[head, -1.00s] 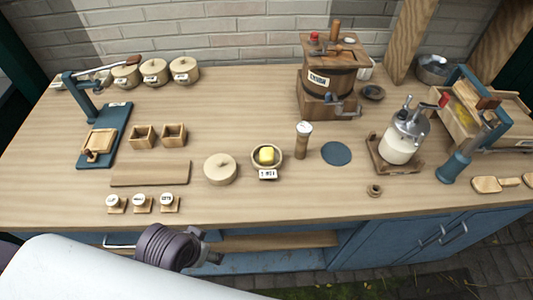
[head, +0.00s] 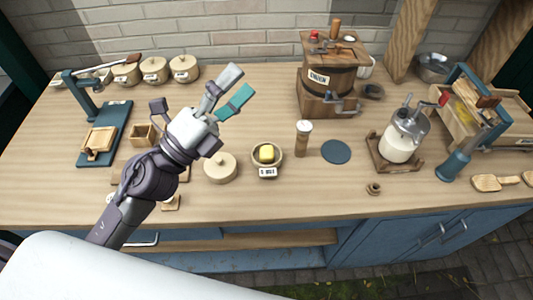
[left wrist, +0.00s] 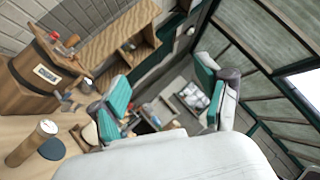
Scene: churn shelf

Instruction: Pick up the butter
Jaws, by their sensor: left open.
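The butter (head: 266,153) is a yellow block in a small round wooden bowl (head: 257,166) with a white label on its front, near the middle of the counter. A round wooden lid (head: 221,167) lies just left of the bowl. My left gripper (head: 236,89) is raised over the counter, up and left of the butter, open and empty, its fingers pointing up and right. In the left wrist view the open fingers (left wrist: 170,100) have teal pads with nothing between them; the butter is not seen there. My right gripper is not in view.
A pepper-mill-like cylinder (head: 303,138) and a dark blue disc (head: 336,151) stand right of the bowl. A wooden churn (head: 327,92) is behind, and a metal-topped jar (head: 401,142) is further right. Bare counter (head: 310,200) lies in front of the bowl.

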